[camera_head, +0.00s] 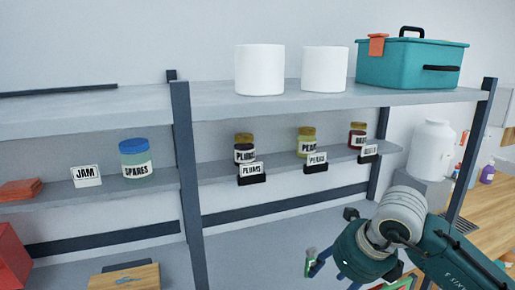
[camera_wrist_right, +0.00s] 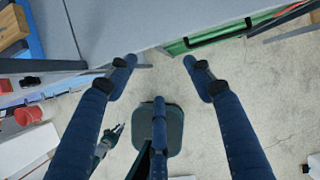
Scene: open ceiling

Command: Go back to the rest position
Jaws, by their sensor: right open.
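My right gripper (camera_head: 328,242) is at the lower right in the head view, in front of the shelving and below the middle shelf. In the right wrist view the same gripper (camera_wrist_right: 157,62) has its fingers spread wide, with nothing between them. Pale floor shows below and between the fingers. My left gripper is not in the head view.
The shelving's middle shelf (camera_head: 220,173) holds labelled jars, including a plums jar (camera_head: 244,149) and a spares jar (camera_head: 135,160). White canisters (camera_head: 260,70) and a teal box (camera_head: 410,65) stand on top. A wooden board (camera_head: 125,277) lies lower left.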

